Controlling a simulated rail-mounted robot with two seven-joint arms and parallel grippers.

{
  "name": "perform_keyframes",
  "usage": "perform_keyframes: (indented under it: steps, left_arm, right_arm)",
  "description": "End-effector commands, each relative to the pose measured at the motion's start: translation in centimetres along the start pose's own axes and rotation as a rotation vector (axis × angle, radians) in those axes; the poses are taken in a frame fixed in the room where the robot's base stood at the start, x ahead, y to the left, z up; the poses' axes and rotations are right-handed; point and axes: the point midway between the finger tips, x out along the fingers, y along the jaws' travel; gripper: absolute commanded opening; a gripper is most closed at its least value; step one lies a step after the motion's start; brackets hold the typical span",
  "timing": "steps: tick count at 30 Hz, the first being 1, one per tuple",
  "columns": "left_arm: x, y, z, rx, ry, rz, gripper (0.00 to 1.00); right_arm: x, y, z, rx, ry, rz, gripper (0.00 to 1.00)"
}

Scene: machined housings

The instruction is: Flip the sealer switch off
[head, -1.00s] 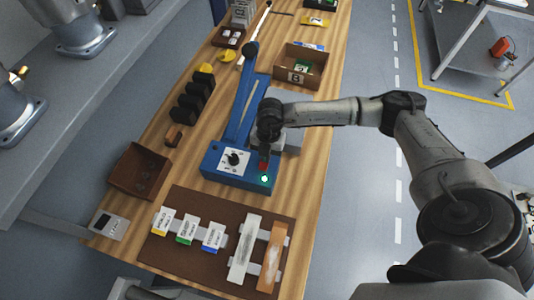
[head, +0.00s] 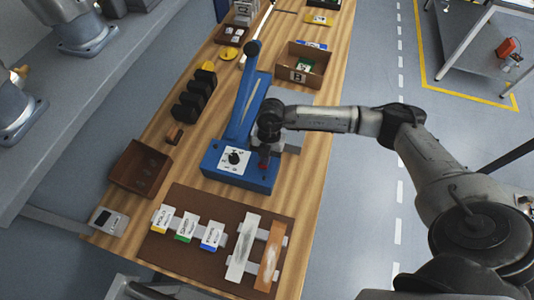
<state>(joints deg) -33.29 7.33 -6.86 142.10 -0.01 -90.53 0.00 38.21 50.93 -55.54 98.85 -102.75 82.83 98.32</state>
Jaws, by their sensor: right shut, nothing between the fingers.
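The blue sealer (head: 245,115) lies along the middle of the wooden bench, with a long sealing arm and a front box. The box carries a white dial plate (head: 235,160) with a black knob. Right of the dial is a small red switch (head: 263,167), partly hidden by my gripper, so its exact position cannot be told. No lit lamp shows on the box. My right gripper (head: 264,157) is shut and empty, pointing down right at the switch; whether it touches is unclear. My left gripper is not in view.
A brown mat (head: 200,258) with labelled cards and two strips lies in front of the sealer. A brown tray (head: 139,170) and several black blocks (head: 194,96) are on the left. An open cardboard box (head: 303,65) stands behind on the right.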

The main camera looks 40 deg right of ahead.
Motion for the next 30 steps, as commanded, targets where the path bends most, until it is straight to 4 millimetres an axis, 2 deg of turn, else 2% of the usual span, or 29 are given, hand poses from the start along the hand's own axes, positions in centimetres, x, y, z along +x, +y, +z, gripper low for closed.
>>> perform_keyframes:
  steps: [9,14,21,23,30]
  left_arm:
    - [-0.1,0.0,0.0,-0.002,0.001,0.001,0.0]
    - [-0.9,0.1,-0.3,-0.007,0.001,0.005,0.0]
    - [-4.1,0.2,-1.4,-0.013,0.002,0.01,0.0]
    - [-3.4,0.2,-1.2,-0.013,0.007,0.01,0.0]
    - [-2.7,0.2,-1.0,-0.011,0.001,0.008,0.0]
  right_arm:
    - [0.0,0.0,-0.1,0.001,0.0,0.0,0.0]
    - [-0.9,0.0,-0.3,0.001,0.0,0.0,0.0]
    - [-4.6,0.0,-1.0,0.001,0.0,0.0,0.0]
    - [-5.0,0.1,-0.3,0.002,-0.002,0.002,0.0]
    - [-9.5,0.0,1.1,0.002,-0.002,0.002,0.0]
